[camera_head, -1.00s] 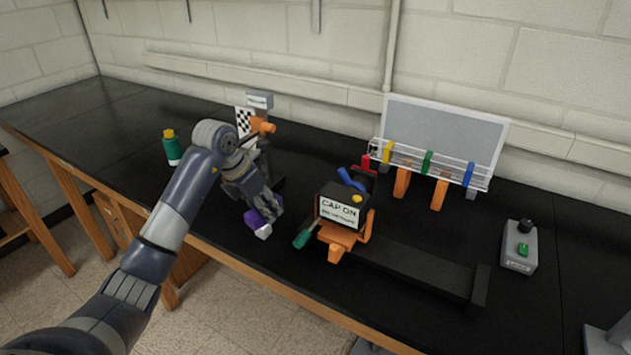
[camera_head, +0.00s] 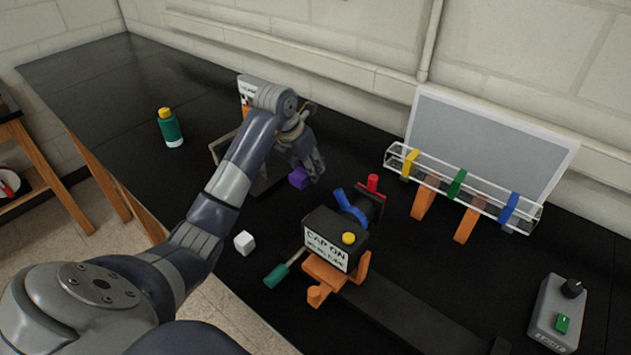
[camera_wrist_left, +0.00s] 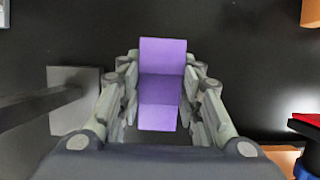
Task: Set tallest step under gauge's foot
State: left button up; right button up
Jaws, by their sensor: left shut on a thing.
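My left gripper (camera_head: 304,172) is shut on a purple block (camera_head: 299,179), which it holds in front of the device at the back. In the left wrist view the purple block (camera_wrist_left: 162,85) sits between both fingers and shows bands of lighter and darker purple, like stepped faces. A device with a white label (camera_head: 246,90) is mostly hidden behind my left arm; I cannot make out its foot. A grey square plate with a dark rod (camera_wrist_left: 75,98) lies left of the gripper in the wrist view. A white cube (camera_head: 244,242) stands alone on the table.
A clear rack with coloured clips (camera_head: 460,187), a grey control box (camera_head: 557,312) and a green bottle (camera_head: 170,128) stand around.

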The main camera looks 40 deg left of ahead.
aim_at(312, 193)
pick_arm(q)
notch_tip(312, 193, down, 3)
jog(key=shift+f+p, duration=0.15)
jog(key=shift+p, duration=0.2)
notch_tip(312, 193, down, 4)
jog(key=shift+r+p, duration=0.15)
jog(key=shift+p, duration=0.3)
jog(key=shift+f, duration=0.2)
jog(key=o, duration=1.1)
jog(key=shift+o, duration=0.5)
pick_arm(e)
jog(key=shift+s+d+r, duration=0.25)
jog(key=shift+s+r, duration=0.65)
jog(key=shift+s, duration=0.1)
pick_arm(q)
jog(key=shift+r, duration=0.1)
pick_arm(e)
jog(key=shift+a, duration=0.1)
